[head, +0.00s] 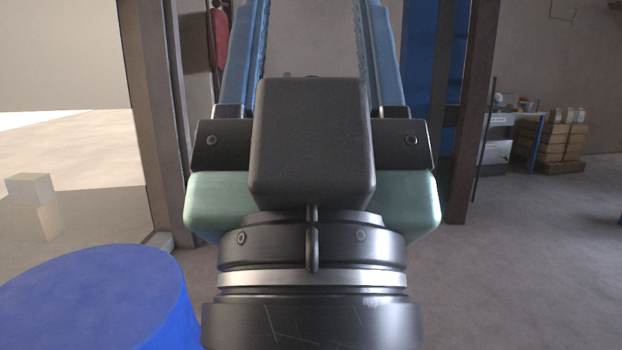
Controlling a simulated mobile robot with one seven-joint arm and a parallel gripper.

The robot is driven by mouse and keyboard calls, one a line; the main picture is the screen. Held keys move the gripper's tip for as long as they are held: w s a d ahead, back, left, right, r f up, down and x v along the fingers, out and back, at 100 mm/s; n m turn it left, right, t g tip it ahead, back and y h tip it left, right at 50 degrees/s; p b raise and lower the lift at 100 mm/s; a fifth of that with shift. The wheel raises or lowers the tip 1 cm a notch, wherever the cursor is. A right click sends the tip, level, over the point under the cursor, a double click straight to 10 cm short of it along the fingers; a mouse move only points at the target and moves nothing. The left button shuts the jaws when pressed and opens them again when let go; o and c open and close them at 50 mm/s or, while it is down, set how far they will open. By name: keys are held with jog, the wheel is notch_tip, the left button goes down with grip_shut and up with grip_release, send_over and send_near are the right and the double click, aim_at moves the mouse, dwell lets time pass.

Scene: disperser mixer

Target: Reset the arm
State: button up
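My gripper (311,28) fills the middle of the head view, seen from behind its dark wrist and palm block. Its two blue fingers stand wide apart and run up to the top edge, where their tips are cut off. Only background wall shows between the visible parts of the fingers, and I see nothing held there. The palm block hides what lies directly behind it.
A blue drum (95,300) stands close at the lower left. Dark upright posts (155,110) flank the gripper on both sides. A table (515,115) and stacked boxes (560,145) are at the back right. The floor (540,260) on the right is clear.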

notch_tip(320, 180, up, 22)
jog(key=p, duration=1.9)
jog(key=shift+f, duration=0.15)
jog(key=shift+r+p, duration=0.2)
jog(key=shift+p, duration=0.25)
jog(key=shift+c, duration=0.6)
